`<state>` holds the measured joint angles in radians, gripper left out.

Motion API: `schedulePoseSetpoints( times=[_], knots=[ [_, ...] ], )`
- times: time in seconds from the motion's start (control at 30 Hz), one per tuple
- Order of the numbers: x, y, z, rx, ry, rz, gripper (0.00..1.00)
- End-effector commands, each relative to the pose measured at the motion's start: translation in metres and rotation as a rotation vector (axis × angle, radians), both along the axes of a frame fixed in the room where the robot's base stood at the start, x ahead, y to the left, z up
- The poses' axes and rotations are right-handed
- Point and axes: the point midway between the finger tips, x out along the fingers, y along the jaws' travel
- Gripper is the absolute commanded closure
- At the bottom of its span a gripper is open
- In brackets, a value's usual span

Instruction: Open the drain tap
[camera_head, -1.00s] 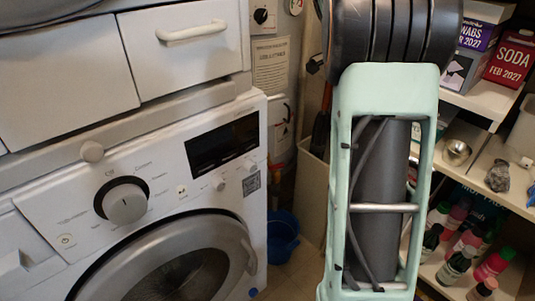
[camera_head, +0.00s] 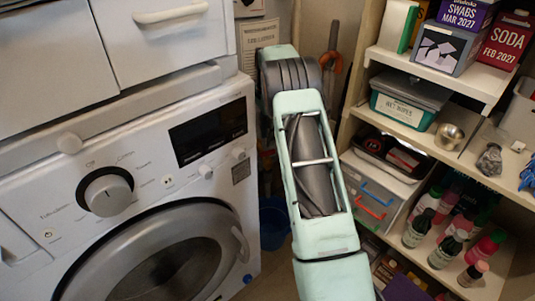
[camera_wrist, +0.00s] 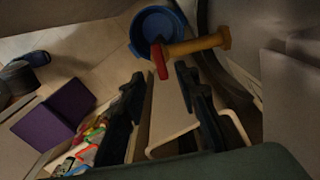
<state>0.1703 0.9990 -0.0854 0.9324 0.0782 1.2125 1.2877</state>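The drain tap shows in the wrist view as a yellow, brass-like pipe (camera_wrist: 200,45) with a red lever (camera_wrist: 159,60) at its left end. It lies over the edge of a blue bucket (camera_wrist: 152,28) in that view. My gripper (camera_wrist: 161,76) has its two dark fingers apart, with the red lever just beyond the gap between the tips. I see no contact with the lever. In the head view my arm hides the gripper and the tap; the blue bucket (camera_head: 272,222) shows beside the washing machine.
The washing machine (camera_head: 150,190) stands left of my arm. Shelves (camera_head: 440,70) with boxes and bottles stand close on the right. In the wrist view a pale panel edge (camera_wrist: 172,125) lies between and below my fingers, and a purple box (camera_wrist: 62,112) is at left. The gap is narrow.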

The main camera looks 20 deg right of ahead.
Motion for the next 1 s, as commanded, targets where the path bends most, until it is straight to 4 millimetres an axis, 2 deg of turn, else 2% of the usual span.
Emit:
schedulePoseSetpoints(
  times=[0.03,0.2,0.4,0.57,0.83,1.0],
  knots=[
    [-0.001,0.000,-0.016,0.001,0.005,0.000,0.71],
    [-0.001,0.000,-0.048,0.000,0.003,0.000,0.71],
    [0.000,-0.001,-0.073,-0.001,0.001,0.000,0.71],
    [-0.001,-0.001,-0.080,-0.001,0.001,0.000,0.71],
    [0.000,-0.001,-0.080,-0.001,0.001,0.001,0.72],
    [0.000,-0.001,-0.080,-0.001,0.001,0.001,0.91]
  ],
)
